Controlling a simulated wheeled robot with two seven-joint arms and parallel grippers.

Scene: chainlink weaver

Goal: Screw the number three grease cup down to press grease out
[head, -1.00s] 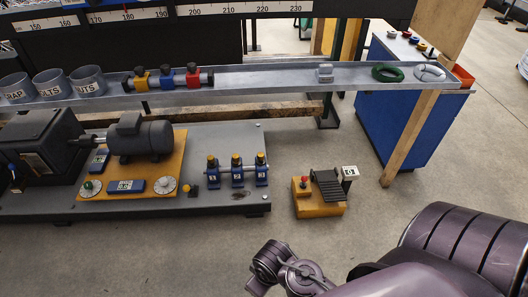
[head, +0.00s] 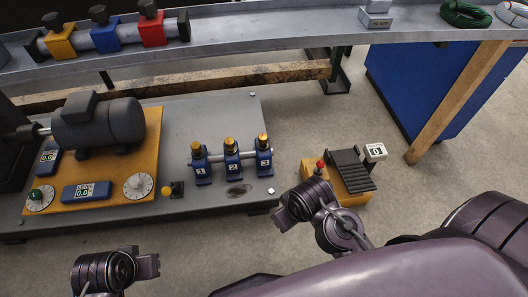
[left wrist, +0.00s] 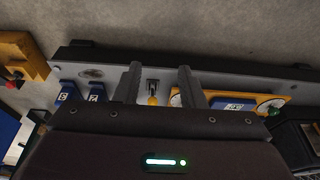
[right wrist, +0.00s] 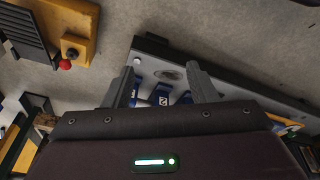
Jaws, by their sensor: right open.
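The number three grease cup (head: 264,158) is a blue block marked 3 with a yellow cap (head: 263,140). It stands upright at the right end of a short rail beside cups two (head: 232,160) and one (head: 201,167). My right gripper (head: 281,222) is in front of and below the cups, apart from them. In the right wrist view its fingers (right wrist: 160,70) are spread and empty, with blue cups beyond, partly hidden by the fingers and gripper body. My left gripper (head: 152,265) is at the lower left; its fingers (left wrist: 158,68) are apart and empty in the left wrist view.
A yellow pedal box (head: 345,190) with a red button stands right of the grey baseplate (head: 255,108). A dark stain (head: 238,190) lies before the cups. A motor (head: 98,122) and dials are left. A long shelf (head: 290,42) runs behind, above the baseplate.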

